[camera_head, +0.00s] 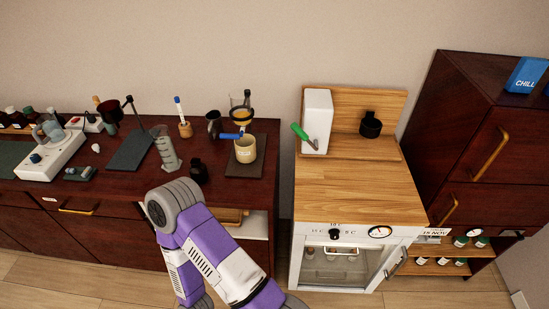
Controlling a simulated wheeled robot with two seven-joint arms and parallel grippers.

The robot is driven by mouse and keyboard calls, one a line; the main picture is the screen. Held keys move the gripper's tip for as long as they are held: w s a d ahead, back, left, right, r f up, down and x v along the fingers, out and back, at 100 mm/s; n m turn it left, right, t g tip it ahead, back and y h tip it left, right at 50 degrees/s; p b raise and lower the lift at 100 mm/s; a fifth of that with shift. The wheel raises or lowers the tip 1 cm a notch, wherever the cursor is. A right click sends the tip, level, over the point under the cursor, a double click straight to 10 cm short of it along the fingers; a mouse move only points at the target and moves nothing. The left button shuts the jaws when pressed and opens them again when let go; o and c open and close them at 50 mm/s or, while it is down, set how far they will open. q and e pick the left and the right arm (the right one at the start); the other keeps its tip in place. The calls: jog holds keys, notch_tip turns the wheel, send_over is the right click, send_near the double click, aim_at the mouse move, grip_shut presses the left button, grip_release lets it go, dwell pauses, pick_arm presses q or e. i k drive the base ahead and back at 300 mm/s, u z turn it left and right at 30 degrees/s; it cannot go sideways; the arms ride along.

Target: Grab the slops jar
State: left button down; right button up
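A cream-coloured jar (245,150) with a small pale label stands upright on a dark mat (255,170) at the right end of the dark wood counter (225,188). The label is too small to read, so I cannot confirm that it is the slops jar. A glass dropper-like holder with a yellow band (241,113) is right behind and above the jar. A blue-handled item (229,136) lies against the jar's left side. One of my purple and white arms shows at the bottom, left of centre. Neither gripper is in view.
A small dark bottle (199,171) and a clear graduated cylinder (167,150) stand left of the jar. A grey metal pitcher (213,123) is behind. A wooden-topped stove unit (355,190) stands right, across a narrow gap. Its wooden top is mostly clear.

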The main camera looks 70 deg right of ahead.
aim_at(246, 149)
jog(key=z, duration=1.25)
